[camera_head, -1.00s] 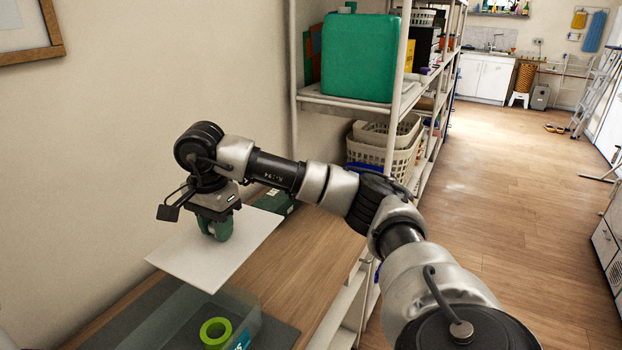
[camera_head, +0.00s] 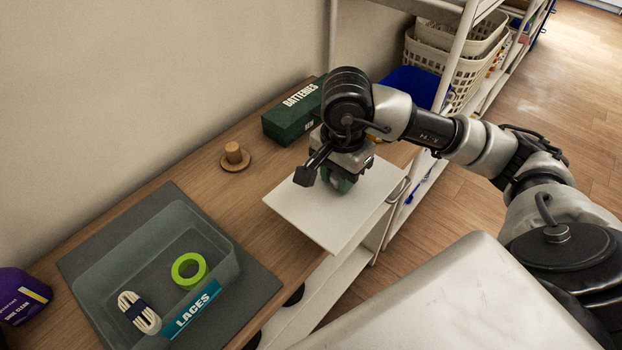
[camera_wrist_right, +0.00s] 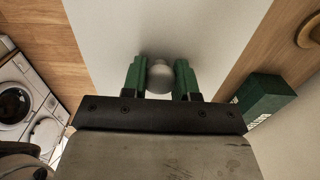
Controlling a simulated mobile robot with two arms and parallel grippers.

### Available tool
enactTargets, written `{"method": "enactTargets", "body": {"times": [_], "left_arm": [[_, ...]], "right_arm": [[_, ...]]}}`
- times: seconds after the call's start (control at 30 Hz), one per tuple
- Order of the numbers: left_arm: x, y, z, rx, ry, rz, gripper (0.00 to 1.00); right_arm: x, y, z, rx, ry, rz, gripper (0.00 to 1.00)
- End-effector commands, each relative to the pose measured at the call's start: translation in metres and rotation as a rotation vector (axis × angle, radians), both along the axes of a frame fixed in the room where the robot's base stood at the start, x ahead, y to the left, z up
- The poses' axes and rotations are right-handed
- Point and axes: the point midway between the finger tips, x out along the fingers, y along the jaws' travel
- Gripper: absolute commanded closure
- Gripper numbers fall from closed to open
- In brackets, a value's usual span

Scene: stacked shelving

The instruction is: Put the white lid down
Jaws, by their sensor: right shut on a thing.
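The white lid (camera_head: 335,225) is a flat square panel with a round grey knob (camera_wrist_right: 160,78), seen in the right wrist view. My right gripper (camera_head: 342,184) has its green fingers shut on that knob. It holds the lid over the front edge of the wooden bench top, partly beyond it; the exact height is hard to tell. The fingers also show in the right wrist view (camera_wrist_right: 160,80). An open clear box (camera_head: 228,268) labelled LACES stands on a dark grey mat (camera_head: 255,290), holding a green ring (camera_head: 188,270) and a white lace bundle (camera_head: 139,312). My left gripper is out of view.
A green BATTERIES box (camera_head: 292,115) and a round wooden knobbed piece (camera_head: 235,157) stand on the bench (camera_head: 215,195) near the wall. A purple container (camera_head: 20,296) is at far left.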

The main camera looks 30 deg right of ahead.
Motion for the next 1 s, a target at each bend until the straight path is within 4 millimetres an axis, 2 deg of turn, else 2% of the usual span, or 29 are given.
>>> {"method": "enactTargets", "body": {"times": [0.2, 0.4, 0.53, 0.77, 1.0], "left_arm": [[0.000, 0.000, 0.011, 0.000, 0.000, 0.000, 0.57], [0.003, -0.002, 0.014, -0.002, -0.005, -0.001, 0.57], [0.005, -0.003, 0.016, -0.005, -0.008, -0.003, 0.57], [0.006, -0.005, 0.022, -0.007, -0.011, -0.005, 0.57], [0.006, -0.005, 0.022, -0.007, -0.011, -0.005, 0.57]], "right_arm": [[0.047, 0.019, -0.028, 0.003, 0.002, -0.002, 0.96], [0.071, 0.027, -0.045, 0.000, 0.001, -0.001, 0.96], [0.074, 0.028, -0.053, -0.001, 0.003, 0.000, 0.96], [0.074, 0.028, -0.084, -0.001, 0.002, -0.001, 0.96], [0.074, 0.028, -0.087, -0.001, -0.001, 0.001, 0.96]]}}
